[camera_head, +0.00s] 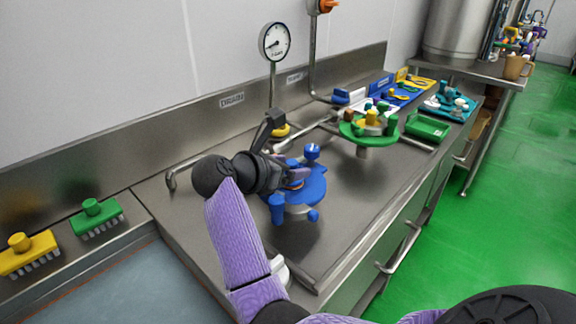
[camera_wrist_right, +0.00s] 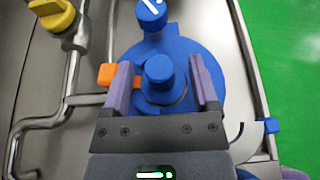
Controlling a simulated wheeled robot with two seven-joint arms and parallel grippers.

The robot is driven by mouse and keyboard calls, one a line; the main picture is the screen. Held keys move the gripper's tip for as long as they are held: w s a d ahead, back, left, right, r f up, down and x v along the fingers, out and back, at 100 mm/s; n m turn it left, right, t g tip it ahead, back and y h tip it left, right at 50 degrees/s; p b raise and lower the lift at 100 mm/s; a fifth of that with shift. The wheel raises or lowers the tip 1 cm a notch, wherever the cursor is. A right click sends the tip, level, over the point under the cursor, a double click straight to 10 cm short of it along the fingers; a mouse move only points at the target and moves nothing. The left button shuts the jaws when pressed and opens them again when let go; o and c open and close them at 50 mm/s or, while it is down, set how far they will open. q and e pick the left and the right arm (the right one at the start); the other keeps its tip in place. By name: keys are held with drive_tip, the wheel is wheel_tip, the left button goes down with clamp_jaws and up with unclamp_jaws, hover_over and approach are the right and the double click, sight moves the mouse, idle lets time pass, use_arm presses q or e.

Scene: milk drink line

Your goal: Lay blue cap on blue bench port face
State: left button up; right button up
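My right gripper (camera_wrist_right: 163,75) is open around a blue cap-like knob (camera_wrist_right: 160,70) with a round top and a wider base. In the right wrist view, the purple fingers stand on either side of it, with narrow gaps showing. The knob is over or on a round blue plate (camera_wrist_right: 207,62), which also shows in the head view (camera_head: 316,188). I cannot tell whether the knob rests on the plate. In the head view, my right gripper (camera_head: 296,178) is over the plate and hides the knob. My left gripper is not in view.
A blue knob with a white mark (camera_head: 312,151) stands at the plate's far edge. An orange block (camera_wrist_right: 105,75) is beside the left finger. Bent steel pipe (camera_wrist_right: 40,122) and a yellow knob (camera_wrist_right: 52,12) lie left. A green round stand (camera_head: 352,132) is farther along the bench.

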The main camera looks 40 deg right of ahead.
drive_tip(key=p+v, duration=0.1)
drive_tip(key=v, duration=0.9)
